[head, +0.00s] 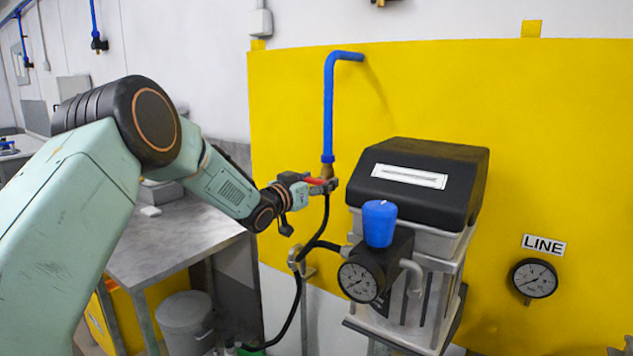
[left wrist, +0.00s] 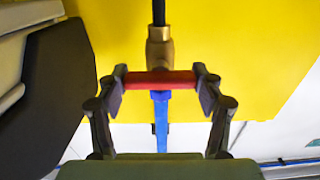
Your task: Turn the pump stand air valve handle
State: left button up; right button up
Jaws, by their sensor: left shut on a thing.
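The air valve handle is a red bar (left wrist: 158,80) on a brass valve body (left wrist: 160,48). The valve sits at the lower end of a blue pipe (head: 329,110) on the yellow panel, with a black hose below it. In the head view the red handle (head: 318,181) lies roughly level, partly hidden by my gripper. My left gripper (head: 322,186) reaches in from the left at the valve. In the left wrist view its two fingers (left wrist: 160,82) are shut on the two ends of the red handle. My right gripper is not in view.
Right of the valve stands the pump unit with a black cover (head: 420,180), a blue knob (head: 380,222) and a gauge (head: 358,281). A LINE gauge (head: 534,279) is on the yellow panel (head: 560,150). A metal table (head: 165,240) and grey bin (head: 186,322) are at left.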

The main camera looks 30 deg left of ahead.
pick_arm(q)
jog(key=shift+r, duration=0.1)
jog(key=c, duration=0.4)
jog(key=shift+o, duration=0.2)
jog(key=n, duration=0.3)
jog(key=shift+a+n+p, duration=0.1)
jog(key=shift+n+p, duration=0.2)
jog(key=shift+n, duration=0.1)
jog(key=n, duration=0.4)
jog(key=shift+r+n+p, duration=0.1)
jog(key=shift+n+p, duration=0.2)
jog(key=shift+p, duration=0.05)
jog(key=n, duration=0.4)
jog(key=shift+a+n, duration=0.1)
jog(key=shift+n, duration=0.2)
jog(key=n, duration=0.4)
jog(key=shift+w+n+p, duration=0.1)
jog(key=shift+n+p, duration=0.3)
